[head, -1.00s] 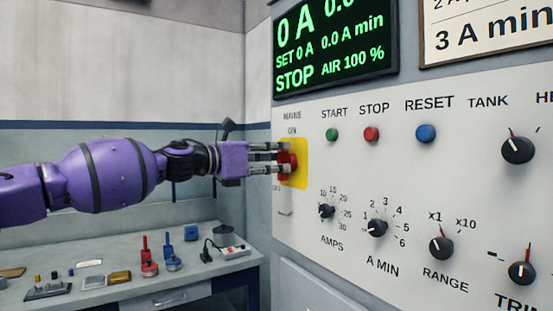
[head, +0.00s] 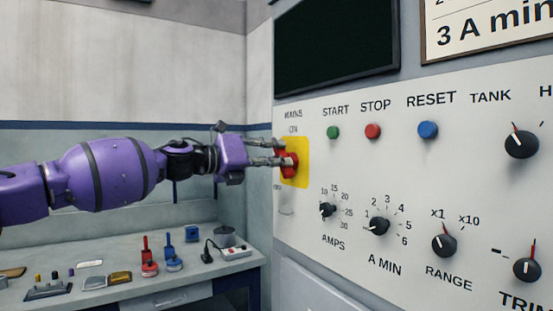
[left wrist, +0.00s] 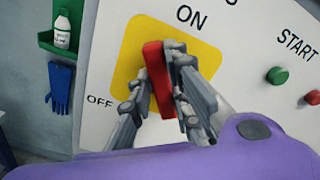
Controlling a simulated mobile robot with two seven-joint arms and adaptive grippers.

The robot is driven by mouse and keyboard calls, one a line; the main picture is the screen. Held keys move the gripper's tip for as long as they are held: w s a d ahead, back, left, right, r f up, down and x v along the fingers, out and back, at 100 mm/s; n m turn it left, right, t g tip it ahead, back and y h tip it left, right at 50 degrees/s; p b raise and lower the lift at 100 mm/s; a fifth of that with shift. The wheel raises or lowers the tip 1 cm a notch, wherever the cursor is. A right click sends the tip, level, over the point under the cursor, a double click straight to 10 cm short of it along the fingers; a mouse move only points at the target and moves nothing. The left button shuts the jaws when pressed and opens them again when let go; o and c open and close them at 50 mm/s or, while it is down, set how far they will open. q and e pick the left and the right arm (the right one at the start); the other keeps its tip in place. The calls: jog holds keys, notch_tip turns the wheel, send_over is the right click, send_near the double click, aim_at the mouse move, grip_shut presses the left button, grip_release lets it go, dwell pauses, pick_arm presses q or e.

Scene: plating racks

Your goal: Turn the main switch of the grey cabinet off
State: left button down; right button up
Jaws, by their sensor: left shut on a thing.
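The grey cabinet's front panel (head: 460,190) fills the right of the head view. Its main switch has a red handle (head: 289,163) on a yellow plate (head: 302,165), marked ON above and OFF to the lower left. My left gripper (head: 277,154) is shut on the red handle (left wrist: 158,75), one finger on each side, partly hiding it. In the left wrist view the handle's upper end points between the ON and OFF marks, off the ON direction. The cabinet's display (head: 335,50) is dark. My right gripper is not in view.
START, STOP and RESET buttons (head: 428,130) and several black knobs (head: 379,226) sit right of the switch. A bench (head: 190,281) with small tools and a power strip (head: 236,252) stands below my left arm.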

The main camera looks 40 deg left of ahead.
pick_arm(q)
jog(key=n, duration=0.3)
jog(key=f+n, duration=0.1)
jog(key=n, duration=0.6)
jog(key=shift+w+a+f+n, duration=0.1)
jog(key=shift+a+f+n, duration=0.1)
jog(key=shift+f+n, duration=0.1)
dwell(0.4)
jog(key=c, duration=1.8)
grip_release()
jog(key=shift+o, duration=0.8)
jog(key=shift+r, duration=0.1)
